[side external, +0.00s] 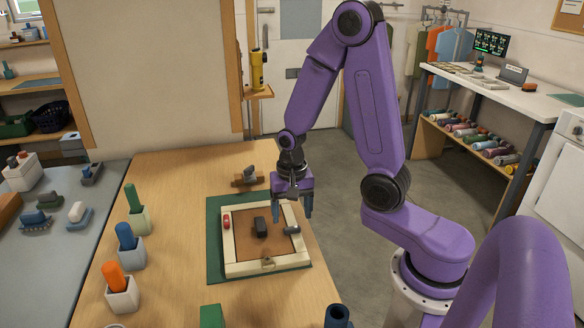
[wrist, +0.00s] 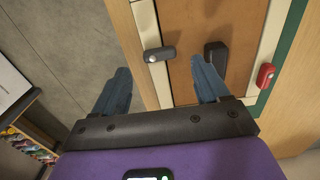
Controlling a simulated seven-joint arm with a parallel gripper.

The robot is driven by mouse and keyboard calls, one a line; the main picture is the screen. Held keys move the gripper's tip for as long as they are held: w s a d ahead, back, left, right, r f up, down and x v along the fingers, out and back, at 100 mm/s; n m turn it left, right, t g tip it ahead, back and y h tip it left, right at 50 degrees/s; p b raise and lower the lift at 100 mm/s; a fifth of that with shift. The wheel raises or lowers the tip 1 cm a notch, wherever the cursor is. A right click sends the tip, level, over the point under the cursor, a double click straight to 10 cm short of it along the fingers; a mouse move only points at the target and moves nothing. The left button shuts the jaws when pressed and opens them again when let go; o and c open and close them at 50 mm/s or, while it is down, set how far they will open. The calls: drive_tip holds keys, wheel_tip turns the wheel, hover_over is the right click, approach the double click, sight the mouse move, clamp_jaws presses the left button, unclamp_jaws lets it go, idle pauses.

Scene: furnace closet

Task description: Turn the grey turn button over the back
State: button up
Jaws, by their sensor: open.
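The grey turn button (wrist: 162,53) sits on the cream frame (wrist: 148,22). In the wrist view it lies across the strip, with one end appearing to reach over the edge of the brown back (wrist: 188,45). It also shows on the frame's right side in the side external view (side external: 292,230). My gripper (side external: 293,212) is open and empty, pointing down above that side. In the wrist view its blue fingertips (wrist: 160,68) stand on either side of the button's position, apparently apart from it. I cannot tell the height gap.
A dark block (side external: 260,227) stands mid-back. A red turn button (side external: 226,221) is on the left side, and a tan piece (side external: 267,262) is at the near side. A green mat (side external: 216,270) lies underneath. Several holders with coloured handles (side external: 132,250) line the table's left.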

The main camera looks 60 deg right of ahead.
sight(292, 228)
wheel_tip(292, 228, up, 13)
drive_tip(key=shift+r, duration=0.15)
idle(0.4)
drive_tip(key=s+a+f+n, duration=0.1)
drive_tip(key=s+a+n, duration=0.3)
drive_tip(key=s+n, duration=0.5)
drive_tip(key=s+a+f+n, duration=0.1)
drive_tip(key=s+a+n, duration=0.4)
drive_tip(key=s+n, duration=0.4)
drive_tip(key=n, duration=0.3)
drive_tip(key=shift+a+f+n, duration=0.15)
drive_tip(key=shift+n, duration=0.25)
